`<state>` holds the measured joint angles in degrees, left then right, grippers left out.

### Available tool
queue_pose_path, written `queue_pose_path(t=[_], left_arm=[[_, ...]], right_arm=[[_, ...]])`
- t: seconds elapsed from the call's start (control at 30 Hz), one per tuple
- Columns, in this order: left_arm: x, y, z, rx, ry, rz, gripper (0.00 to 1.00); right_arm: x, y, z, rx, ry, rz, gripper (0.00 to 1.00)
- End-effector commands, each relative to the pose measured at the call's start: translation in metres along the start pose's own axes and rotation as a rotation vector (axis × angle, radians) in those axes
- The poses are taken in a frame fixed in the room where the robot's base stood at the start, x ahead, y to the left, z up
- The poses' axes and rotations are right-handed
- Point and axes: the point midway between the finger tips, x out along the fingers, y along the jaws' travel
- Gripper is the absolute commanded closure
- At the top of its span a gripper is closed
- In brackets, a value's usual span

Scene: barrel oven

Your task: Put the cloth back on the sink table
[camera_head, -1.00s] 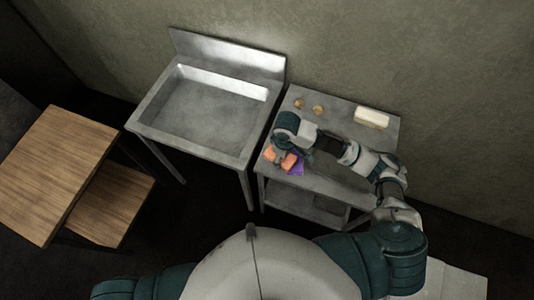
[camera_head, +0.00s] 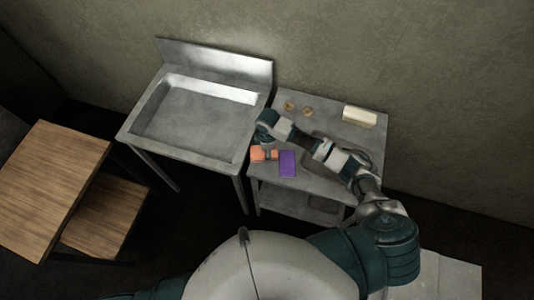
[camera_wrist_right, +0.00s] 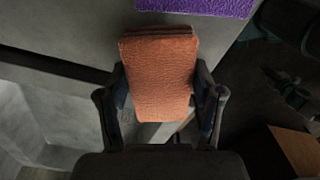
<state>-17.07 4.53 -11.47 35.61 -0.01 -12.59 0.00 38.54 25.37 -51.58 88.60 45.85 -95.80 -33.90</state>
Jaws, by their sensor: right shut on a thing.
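The orange folded cloth (camera_head: 264,153) is between the fingers of my right gripper (camera_head: 266,146), at the left front part of the steel table (camera_head: 322,186). In the right wrist view the fingers press on both sides of the orange cloth (camera_wrist_right: 160,82), which looks thick and layered. A purple folded cloth (camera_head: 288,163) lies flat on the table just right of the orange one; its edge shows in the right wrist view (camera_wrist_right: 195,6). Whether the orange cloth touches the tabletop cannot be told. My left gripper is out of view.
A steel sink (camera_head: 195,118) with a raised back stands close to the table's left side, with a narrow gap. Two small brown objects (camera_head: 289,105) and a cream block (camera_head: 359,115) are at the table's back. A wooden table (camera_head: 48,187) is at far left.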

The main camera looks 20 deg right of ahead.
Motion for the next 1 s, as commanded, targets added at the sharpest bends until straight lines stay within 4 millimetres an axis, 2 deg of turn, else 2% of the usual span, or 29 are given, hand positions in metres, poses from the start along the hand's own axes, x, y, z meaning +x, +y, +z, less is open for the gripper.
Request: queue_pose_path(t=[0.13, 0.37, 0.63, 0.67, 0.73, 0.77, 1.0], left_arm=[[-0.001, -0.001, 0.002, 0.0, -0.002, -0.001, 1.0], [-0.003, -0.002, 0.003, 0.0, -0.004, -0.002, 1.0], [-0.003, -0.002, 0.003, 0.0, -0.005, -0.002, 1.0], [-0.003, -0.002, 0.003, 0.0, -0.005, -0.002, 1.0], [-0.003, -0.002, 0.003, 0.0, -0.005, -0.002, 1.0], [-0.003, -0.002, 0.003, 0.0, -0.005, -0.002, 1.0], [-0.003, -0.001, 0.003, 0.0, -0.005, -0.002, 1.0]], right_arm=[[0.005, 0.005, 0.001, 0.0, 0.0, -0.001, 0.67], [0.035, 0.005, 0.002, 0.0, 0.0, -0.001, 0.67], [0.037, 0.005, 0.002, 0.0, 0.0, 0.0, 0.67], [0.037, 0.005, 0.002, 0.0, 0.0, 0.0, 0.32], [0.037, 0.005, 0.002, 0.0, 0.0, 0.0, 0.14], [0.037, 0.005, 0.002, 0.0, 0.0, 0.0, 0.09], [0.037, 0.005, 0.002, 0.0, 0.0, 0.0, 0.09]])
